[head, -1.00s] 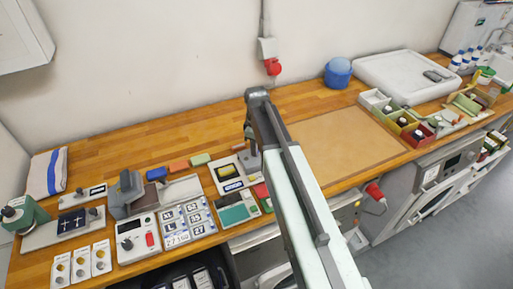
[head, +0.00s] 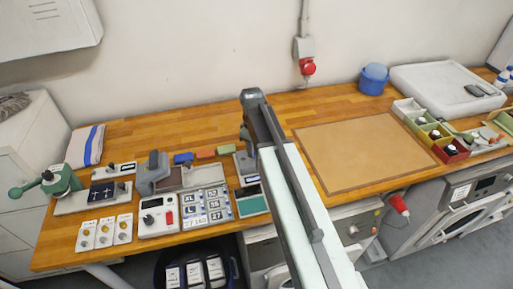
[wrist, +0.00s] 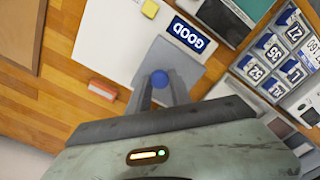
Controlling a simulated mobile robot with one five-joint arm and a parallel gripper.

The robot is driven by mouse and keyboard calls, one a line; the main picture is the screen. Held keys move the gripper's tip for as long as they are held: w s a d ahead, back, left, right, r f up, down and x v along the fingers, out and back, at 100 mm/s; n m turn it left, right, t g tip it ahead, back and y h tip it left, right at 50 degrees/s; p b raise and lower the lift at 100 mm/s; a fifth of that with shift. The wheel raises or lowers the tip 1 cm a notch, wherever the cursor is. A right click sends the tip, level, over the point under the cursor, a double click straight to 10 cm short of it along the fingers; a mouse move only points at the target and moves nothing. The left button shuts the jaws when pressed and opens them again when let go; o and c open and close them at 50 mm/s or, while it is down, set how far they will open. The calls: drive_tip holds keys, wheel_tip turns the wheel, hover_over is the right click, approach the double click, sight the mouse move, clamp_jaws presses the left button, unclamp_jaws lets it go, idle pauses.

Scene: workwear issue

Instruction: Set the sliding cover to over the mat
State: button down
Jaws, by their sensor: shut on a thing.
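The sliding cover is a grey plate (wrist: 183,66) with a round blue knob (wrist: 160,78), seen in the wrist view. It lies on a white board (wrist: 105,35), beside a blue label reading GOOD (wrist: 190,34). My gripper (wrist: 161,88) is shut on the blue knob, one finger on each side. In the head view my gripper (head: 246,138) is over the board's place, and my arm hides most of the board and cover. A large tan mat (head: 365,152) lies bare on the bench to the right; a brown corner shows in the wrist view (wrist: 18,40).
A rack of numbered labels (head: 207,207) and a white control box (head: 158,219) stand to the left. Divided bins (head: 432,130) stand beyond the tan mat.

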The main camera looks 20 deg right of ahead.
drive_tip(key=shift+w+a, duration=0.15)
drive_tip(key=shift+a, duration=0.2)
drive_tip(key=c, duration=1.2)
unclamp_jaws()
drive_tip(key=shift+a, duration=0.15)
drive_tip(key=shift+d, duration=0.25)
drive_tip(key=shift+r+p, duration=0.3)
wheel_tip(320, 180, up, 7)
drive_tip(key=p, duration=0.7)
drive_tip(key=shift+r, duration=0.2)
drive_tip(key=shift+f, duration=0.1)
drive_tip(key=shift+s+f, duration=0.1)
drive_tip(key=shift+s, duration=0.1)
